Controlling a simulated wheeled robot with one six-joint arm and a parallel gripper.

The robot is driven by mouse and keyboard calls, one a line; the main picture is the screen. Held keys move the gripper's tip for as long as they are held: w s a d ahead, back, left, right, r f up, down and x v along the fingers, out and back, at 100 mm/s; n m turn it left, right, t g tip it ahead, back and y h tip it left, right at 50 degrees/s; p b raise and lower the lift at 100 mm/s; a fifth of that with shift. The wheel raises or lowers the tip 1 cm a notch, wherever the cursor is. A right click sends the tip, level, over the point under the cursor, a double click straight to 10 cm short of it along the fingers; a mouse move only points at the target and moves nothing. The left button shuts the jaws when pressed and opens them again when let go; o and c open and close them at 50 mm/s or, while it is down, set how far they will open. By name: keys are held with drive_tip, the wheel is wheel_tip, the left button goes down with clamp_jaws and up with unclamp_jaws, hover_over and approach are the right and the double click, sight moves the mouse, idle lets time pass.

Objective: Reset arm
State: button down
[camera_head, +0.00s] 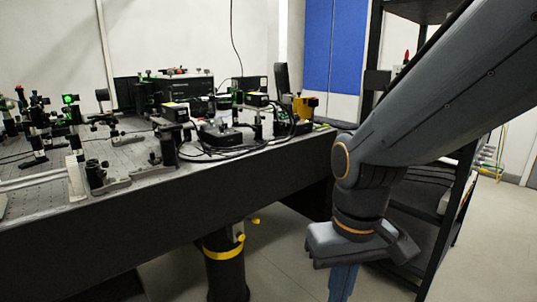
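My arm comes in from the upper right and bends down at an orange-ringed joint. My gripper (343,284) hangs at its end, pointing down, beside the right end of the optical bench (170,224) and below its top. The gripper body is grey and wide. One blue-grey finger-like part shows under it, cut off by the lower edge of the picture. Whether the fingers are apart or together cannot be told, and nothing held is visible. The gripper is apart from the things on the bench top.
Optical mounts (72,112), a black box (185,92) and looped black cables crowd the bench. A black leg with a yellow band (224,250) stands below it. A dark shelf rack (440,215) is close behind my arm. Pale floor (470,270) is open at the right.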

drive_tip(key=d+r+m+p, duration=0.2)
drive_tip(key=d+r+p, duration=0.5)
drive_tip(key=p, duration=0.6)
drive_tip(key=shift+s+d+r, duration=0.2)
drive_tip(key=shift+s+r, duration=0.15)
drive_tip(key=shift+r, duration=0.25)
